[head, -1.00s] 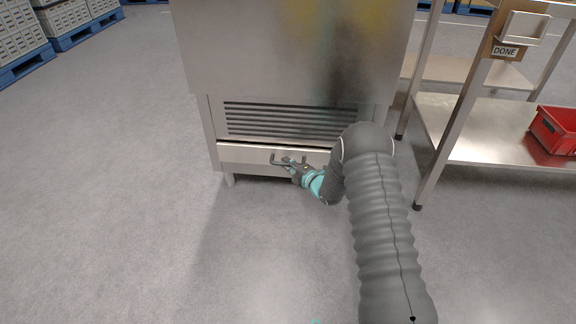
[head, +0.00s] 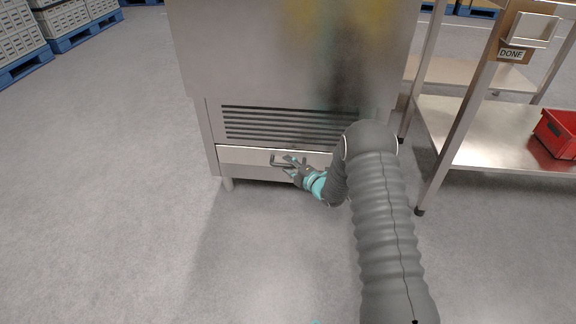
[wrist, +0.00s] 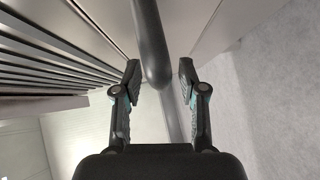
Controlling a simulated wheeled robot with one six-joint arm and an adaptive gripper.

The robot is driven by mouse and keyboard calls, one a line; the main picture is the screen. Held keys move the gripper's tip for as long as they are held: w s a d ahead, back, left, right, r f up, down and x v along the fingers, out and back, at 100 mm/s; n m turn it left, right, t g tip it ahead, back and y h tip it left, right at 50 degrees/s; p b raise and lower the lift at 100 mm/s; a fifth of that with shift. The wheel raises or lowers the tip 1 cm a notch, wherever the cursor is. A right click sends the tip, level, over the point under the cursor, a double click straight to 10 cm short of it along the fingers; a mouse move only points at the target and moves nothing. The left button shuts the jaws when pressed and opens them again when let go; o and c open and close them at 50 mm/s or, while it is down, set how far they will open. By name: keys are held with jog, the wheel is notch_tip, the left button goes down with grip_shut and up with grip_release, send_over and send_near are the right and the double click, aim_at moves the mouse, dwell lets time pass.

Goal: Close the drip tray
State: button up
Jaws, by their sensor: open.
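The drip tray (head: 240,160) is the low steel drawer front under the louvred grille of the steel machine in the head view. A thin dark line runs along its top edge; how far it stands out is hard to tell. Its bar handle (head: 279,161) is at the middle of the front and also shows as a dark bar (wrist: 150,40) in the wrist view. My gripper (head: 290,165) is at the handle, and in the wrist view my gripper (wrist: 160,82) is open with one finger on each side of the bar. Contact with the bar cannot be told.
The louvred grille (head: 280,123) is just above the tray. A steel shelf table (head: 490,140) with a red bin (head: 556,134) stands to the right, its leg near my arm. The floor (head: 110,200) is clear at left and in front.

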jog(key=v, duration=1.1)
jog(key=shift+s, duration=0.15)
